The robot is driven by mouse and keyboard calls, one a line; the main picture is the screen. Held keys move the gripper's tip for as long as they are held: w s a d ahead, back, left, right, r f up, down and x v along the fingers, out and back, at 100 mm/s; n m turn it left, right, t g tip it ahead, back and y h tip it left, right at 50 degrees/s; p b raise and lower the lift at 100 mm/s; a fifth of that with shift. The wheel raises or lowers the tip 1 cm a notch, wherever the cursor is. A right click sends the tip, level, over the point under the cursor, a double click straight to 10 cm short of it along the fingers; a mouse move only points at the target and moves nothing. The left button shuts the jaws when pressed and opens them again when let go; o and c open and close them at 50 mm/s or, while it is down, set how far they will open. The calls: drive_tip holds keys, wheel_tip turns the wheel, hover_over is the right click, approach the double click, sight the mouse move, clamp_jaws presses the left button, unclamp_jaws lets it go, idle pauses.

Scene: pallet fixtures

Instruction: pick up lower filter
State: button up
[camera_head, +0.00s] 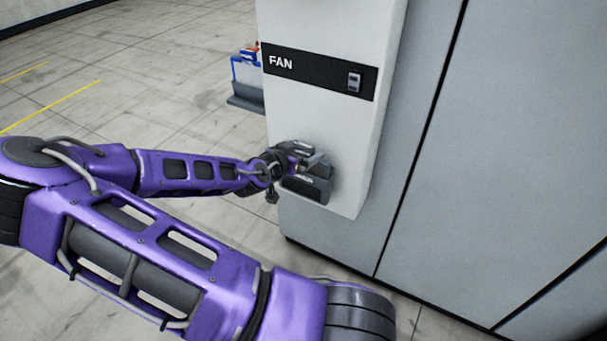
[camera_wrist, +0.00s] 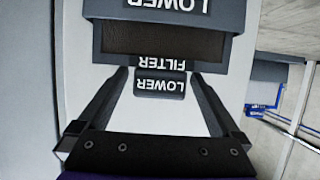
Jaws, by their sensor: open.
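The wrist view shows, upside down, a dark grey tab marked LOWER (camera_wrist: 160,86), with a FILTER label beside it. A grey housing (camera_wrist: 220,18) also marked LOWER sits above it in the picture, around a dark brown panel (camera_wrist: 165,40). I cannot tell whether that panel is the filter or an empty slot. My gripper (camera_wrist: 161,76) is open, one finger on each side of the tab, with gaps showing. In the head view, my gripper (camera_head: 312,160) is at the grey housing (camera_head: 318,187) low on the white FAN column and partly hides it.
The white column (camera_head: 325,120) bears a FAN label and a switch (camera_head: 354,81). A large grey cabinet (camera_head: 480,150) stands to the right. A blue-edged box (camera_head: 245,70) sits on a grey shelf (camera_head: 245,103) left of the column. Tiled floor at left is open.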

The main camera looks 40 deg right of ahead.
drive_tip(key=shift+w+d+f, duration=0.1)
drive_tip(key=shift+d+f, duration=0.05)
drive_tip(key=shift+d, duration=0.15)
drive_tip(key=shift+c, duration=0.2)
clamp_jaws()
